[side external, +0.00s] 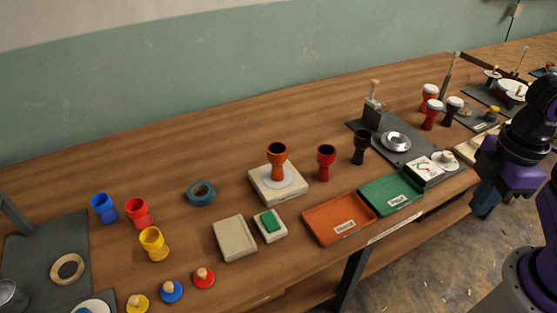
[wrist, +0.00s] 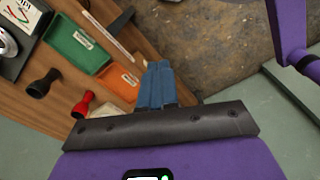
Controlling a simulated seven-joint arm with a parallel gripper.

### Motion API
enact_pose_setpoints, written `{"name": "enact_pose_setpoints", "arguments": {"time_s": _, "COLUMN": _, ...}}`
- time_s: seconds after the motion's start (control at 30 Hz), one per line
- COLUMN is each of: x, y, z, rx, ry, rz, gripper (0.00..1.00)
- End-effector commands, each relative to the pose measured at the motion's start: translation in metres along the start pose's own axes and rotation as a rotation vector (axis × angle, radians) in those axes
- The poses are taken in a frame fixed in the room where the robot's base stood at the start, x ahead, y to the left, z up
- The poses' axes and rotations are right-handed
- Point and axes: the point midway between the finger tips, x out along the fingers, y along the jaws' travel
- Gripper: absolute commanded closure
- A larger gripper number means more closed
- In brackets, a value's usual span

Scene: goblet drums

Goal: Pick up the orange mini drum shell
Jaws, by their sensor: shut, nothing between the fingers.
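The orange mini drum shell (side external: 277,160) is a small goblet shape with a dark open top. It stands upright on a white disc on a pale square block (side external: 263,193) near the middle of the bench in the side external view. I cannot make it out in the wrist view. My gripper (side external: 482,207) is at the right of the side external view, off the bench's front edge and well apart from the shell. In the wrist view its blue fingers (wrist: 158,68) are together with nothing between them.
A red shell (side external: 326,162) and a black shell (side external: 360,147) stand right of the orange one. An orange tray (side external: 318,235) and a green tray (side external: 372,201) lie along the front edge. A grey pad (side external: 235,239) and a green-button box (side external: 282,232) lie in front of the block.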

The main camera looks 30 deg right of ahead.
Motion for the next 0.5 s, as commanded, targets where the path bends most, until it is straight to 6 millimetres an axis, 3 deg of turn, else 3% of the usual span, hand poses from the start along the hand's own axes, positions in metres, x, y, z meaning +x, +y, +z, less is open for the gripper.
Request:
{"name": "enact_pose_setpoints", "arguments": {"time_s": 0.37, "x": 0.0, "y": 0.0, "z": 0.0, "rx": 0.0, "ry": 0.0, "rz": 0.0, "gripper": 1.0}}
{"name": "enact_pose_setpoints", "arguments": {"time_s": 0.4, "x": 0.0, "y": 0.0, "z": 0.0, "rx": 0.0, "ry": 0.0, "rz": 0.0, "gripper": 0.97}}
{"name": "enact_pose_setpoints", "arguments": {"time_s": 0.5, "x": 0.0, "y": 0.0, "z": 0.0, "rx": 0.0, "ry": 0.0, "rz": 0.0, "gripper": 0.64}}
